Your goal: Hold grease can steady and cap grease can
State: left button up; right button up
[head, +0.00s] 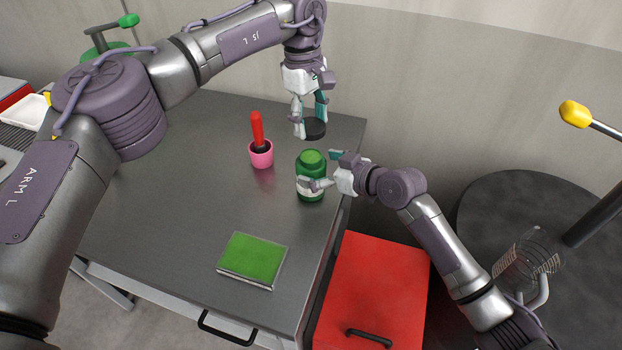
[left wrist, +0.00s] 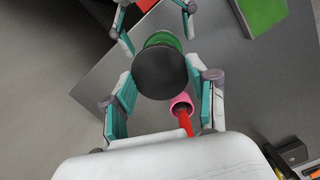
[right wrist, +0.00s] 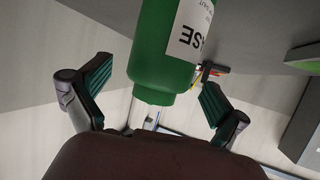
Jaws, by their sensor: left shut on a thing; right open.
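The green grease can (head: 311,190) with a white label stands upright near the right edge of the grey table; its top shows lighter green. My left gripper (head: 309,120) is shut on a black round cap (head: 316,129), held beyond the can in the head view and apart from it. In the left wrist view the cap (left wrist: 162,74) covers part of the can (left wrist: 165,38).
A pink cup (head: 261,158) with a red-handled tool (head: 257,130) stands left of the can. A green-topped block (head: 252,258) lies near the table's front. A red cabinet (head: 375,290) is beside the table. A dark round surface (head: 480,210) is at the right.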

jog(key=shift+x, duration=1.35)
jog(key=c, duration=1.8)
pick_arm(q)
send_over(311, 156)
jog(key=shift+w+f, duration=0.15)
jog(key=shift+f, duration=2.35)
jog(key=shift+f, duration=0.9)
jog(key=shift+f, duration=0.55)
